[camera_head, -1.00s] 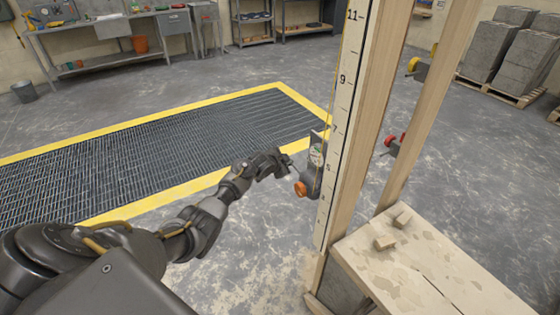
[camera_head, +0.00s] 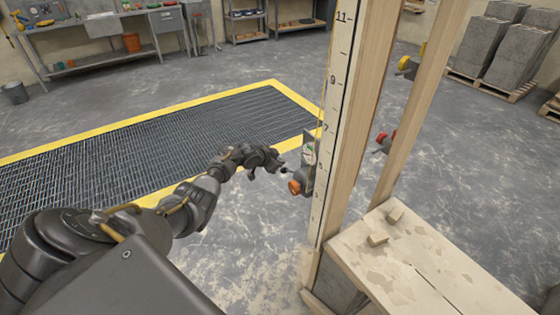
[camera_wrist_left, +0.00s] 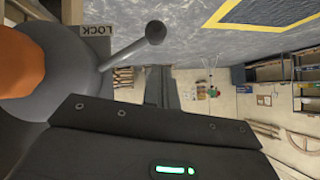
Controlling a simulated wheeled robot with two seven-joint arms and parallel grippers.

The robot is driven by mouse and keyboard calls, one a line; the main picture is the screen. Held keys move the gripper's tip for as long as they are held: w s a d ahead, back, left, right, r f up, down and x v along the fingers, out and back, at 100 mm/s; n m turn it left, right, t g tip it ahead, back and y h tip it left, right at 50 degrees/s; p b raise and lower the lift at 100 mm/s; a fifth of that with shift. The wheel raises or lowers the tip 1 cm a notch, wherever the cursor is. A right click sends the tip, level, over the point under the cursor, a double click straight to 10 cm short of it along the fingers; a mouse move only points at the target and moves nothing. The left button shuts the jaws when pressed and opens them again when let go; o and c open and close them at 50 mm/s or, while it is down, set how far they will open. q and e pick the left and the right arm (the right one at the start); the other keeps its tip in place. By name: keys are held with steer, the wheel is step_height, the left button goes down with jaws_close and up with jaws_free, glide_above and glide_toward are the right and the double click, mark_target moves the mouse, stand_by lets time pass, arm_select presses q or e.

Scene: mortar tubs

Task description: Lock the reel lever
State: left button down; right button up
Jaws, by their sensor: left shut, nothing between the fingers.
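The reel (camera_head: 308,184) with its orange hub (camera_head: 294,187) is mounted low on the left face of the ruled wooden post. In the left wrist view the orange hub (camera_wrist_left: 20,62) sits on a grey disc at the left. A grey lever (camera_wrist_left: 128,50) runs from it to a dark ball knob (camera_wrist_left: 155,32). A LOCK label (camera_wrist_left: 96,30), upside down in this view, lies close beside the lever. My left gripper (camera_head: 279,168) is shut and empty, just left of the reel. Its fingers (camera_wrist_left: 163,88) appear near the ball, with a visible gap. My right gripper is out of view.
The ruled post (camera_head: 335,140) rises right of the gripper. A red knob (camera_head: 382,137) and a yellow knob (camera_head: 404,62) are on the post behind. A plaster-spotted wooden bench top (camera_head: 410,265) is at lower right.

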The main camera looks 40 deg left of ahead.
arm_select(q)
steer(key=shift+r, duration=0.15)
steer(key=s+a+r+p, duration=0.2)
steer(key=s+r+p, duration=0.2)
steer(key=s+r, duration=0.3)
step_height(320, 180, up, 3)
steer(key=shift+s+a+r, duration=0.15)
steer(key=shift+s+a, duration=0.05)
steer(key=shift+s, duration=0.2)
stand_by(0.7)
